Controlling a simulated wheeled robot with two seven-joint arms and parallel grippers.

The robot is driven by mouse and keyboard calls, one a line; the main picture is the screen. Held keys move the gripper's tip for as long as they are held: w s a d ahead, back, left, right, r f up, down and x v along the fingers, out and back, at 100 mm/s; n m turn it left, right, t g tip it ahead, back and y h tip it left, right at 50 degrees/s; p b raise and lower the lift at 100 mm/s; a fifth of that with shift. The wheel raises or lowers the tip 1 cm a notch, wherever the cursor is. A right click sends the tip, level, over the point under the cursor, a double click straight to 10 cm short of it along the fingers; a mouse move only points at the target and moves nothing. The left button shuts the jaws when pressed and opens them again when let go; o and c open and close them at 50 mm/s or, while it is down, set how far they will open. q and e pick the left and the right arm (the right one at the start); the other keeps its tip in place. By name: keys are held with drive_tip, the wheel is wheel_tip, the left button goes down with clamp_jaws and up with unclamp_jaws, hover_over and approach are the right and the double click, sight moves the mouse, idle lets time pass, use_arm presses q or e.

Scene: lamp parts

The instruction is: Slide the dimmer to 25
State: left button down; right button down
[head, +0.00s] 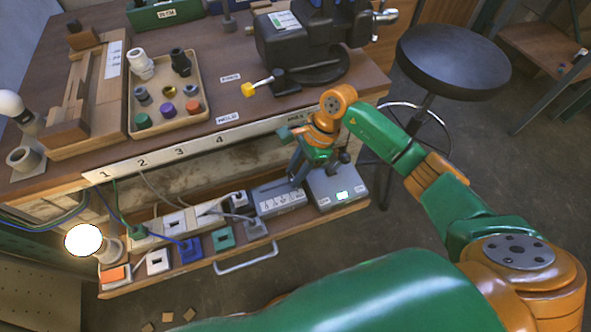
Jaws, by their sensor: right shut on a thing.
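The dimmer (280,199) appears to be the long grey box with white markings on its front, in the open drawer. My right gripper (293,181) reaches down over the right end of this box. Its fingers are shut at the top of the box, on what seems to be the slider knob, which they hide. The knob's exact position on the scale is too small to read. A glowing bulb (83,240) stands at the drawer's left end. My left gripper is out of view.
A grey box with a lit green display (340,190) stands right beside the dimmer. Power strips, coloured plugs and cables (185,225) fill the drawer's left. Above, the bench top (215,85) holds a tray (198,70) of parts and a vise (305,45). A stool (453,60) stands right.

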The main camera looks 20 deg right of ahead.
sight(266, 191)
drive_tip(key=shift+a, duration=0.1)
drive_tip(key=a+b, duration=0.1)
drive_tip(key=a, duration=0.4)
drive_tip(key=shift+a+b, duration=0.2)
drive_tip(key=shift+b, duration=0.15)
drive_tip(key=shift+s+a, duration=0.1)
drive_tip(key=shift+a, duration=0.15)
drive_tip(key=c, duration=0.6)
unclamp_jaws()
